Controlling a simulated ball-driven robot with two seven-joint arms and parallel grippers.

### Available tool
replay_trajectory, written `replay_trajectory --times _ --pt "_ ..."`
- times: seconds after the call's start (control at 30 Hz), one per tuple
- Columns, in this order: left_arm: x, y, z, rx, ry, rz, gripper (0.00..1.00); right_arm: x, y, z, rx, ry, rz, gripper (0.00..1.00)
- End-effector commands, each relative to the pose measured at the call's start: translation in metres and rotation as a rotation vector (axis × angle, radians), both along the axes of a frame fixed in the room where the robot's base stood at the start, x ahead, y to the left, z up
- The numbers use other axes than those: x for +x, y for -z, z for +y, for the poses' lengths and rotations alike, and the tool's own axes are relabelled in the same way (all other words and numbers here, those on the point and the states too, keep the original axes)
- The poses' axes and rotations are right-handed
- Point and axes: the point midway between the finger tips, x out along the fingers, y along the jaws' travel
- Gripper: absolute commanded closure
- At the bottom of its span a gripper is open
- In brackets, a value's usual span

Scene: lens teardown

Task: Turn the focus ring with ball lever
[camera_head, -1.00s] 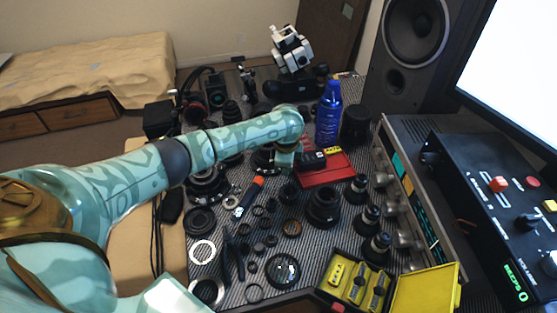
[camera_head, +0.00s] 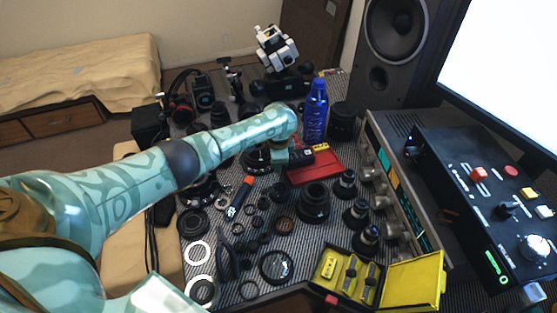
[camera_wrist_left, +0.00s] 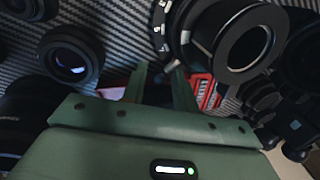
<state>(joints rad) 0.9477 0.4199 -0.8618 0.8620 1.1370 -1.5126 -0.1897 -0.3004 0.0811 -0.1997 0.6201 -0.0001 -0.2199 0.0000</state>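My left gripper (camera_head: 281,156) hangs low over the crowded mat, beside a black lens (camera_head: 257,158); its fingertips are hidden in the head view. In the left wrist view the two green fingers of my left gripper (camera_wrist_left: 160,76) stand apart, with no object visible between them. A black lens barrel (camera_wrist_left: 238,42) with a wide ring lies just beyond the right finger. A dark ring with white marks (camera_wrist_left: 160,28) is beside it, close to the fingertips. I cannot make out the ball lever or tell whether a finger touches the ring. My right gripper is not in view.
A red tray (camera_head: 318,168) and a blue bottle (camera_head: 315,112) stand close by. Several lenses and loose rings crowd the mat. An open yellow case (camera_head: 412,280) lies at the front right. A control panel (camera_head: 490,190) and a speaker (camera_head: 396,40) border the right.

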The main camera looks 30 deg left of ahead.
Motion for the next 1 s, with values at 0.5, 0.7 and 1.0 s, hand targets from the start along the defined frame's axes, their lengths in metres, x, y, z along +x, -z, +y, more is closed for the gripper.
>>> replay_trajectory --times 0.5,0.7,1.0 --pt "-0.004 -0.049 -0.006 -0.004 0.004 -0.009 0.72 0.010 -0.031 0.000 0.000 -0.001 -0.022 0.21" --pt "-0.013 -0.105 -0.011 -0.002 0.003 -0.009 0.72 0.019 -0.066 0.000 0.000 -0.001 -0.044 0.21" --pt "-0.023 -0.155 -0.018 -0.002 0.001 -0.004 0.72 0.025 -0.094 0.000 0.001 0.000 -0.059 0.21"
